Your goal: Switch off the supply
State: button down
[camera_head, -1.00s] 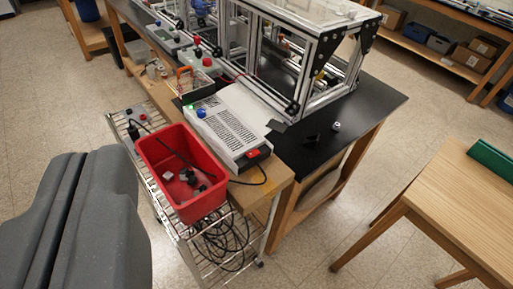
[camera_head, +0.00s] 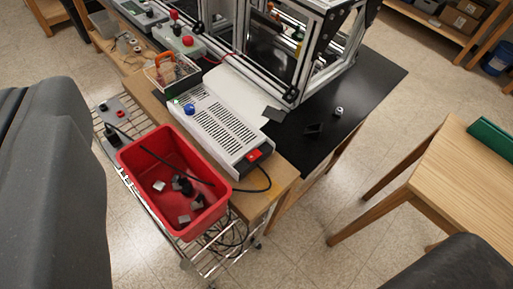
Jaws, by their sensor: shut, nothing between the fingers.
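The supply (camera_head: 215,125) is a light grey box with a slotted vented top, lying on the wooden bench edge near the picture's middle. A red switch (camera_head: 253,155) sits in a black surround on its near end; its position is too small to tell. A blue knob (camera_head: 189,109) and a small green spot (camera_head: 175,101) show at its far left end. A black cable (camera_head: 268,178) leaves the near end. My gripper is not in view; dark grey parts of my own body fill the left edge and lower right corner.
A red bin (camera_head: 140,170) with small parts stands on a wire cart (camera_head: 130,185) beside the supply. An extrusion frame (camera_head: 300,60) stands behind on a black top (camera_head: 355,110). A wooden table (camera_head: 465,185) is at right. Floor between is clear.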

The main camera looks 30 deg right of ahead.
jog(key=w+d+f+n+g+y+p, duration=0.25)
jog(key=w+d+f+g, duration=0.25)
jog(key=w+d+f, duration=0.8)
jog(key=w+d+f+g+y+p, duration=0.1)
jog(key=d+f, duration=0.5)
jog(key=f, duration=0.3)
jog(key=w+d+f+g+y+p, duration=0.1)
jog(key=d+f+y+p, duration=0.1)
jog(key=d+f, duration=0.5)
notch_tip(320, 180, down, 3)
jog(key=shift+w+r+g, duration=0.1)
jog(key=shift+w+g, duration=0.05)
jog(key=shift+g, duration=0.15)
jog(key=shift+w, duration=0.1)
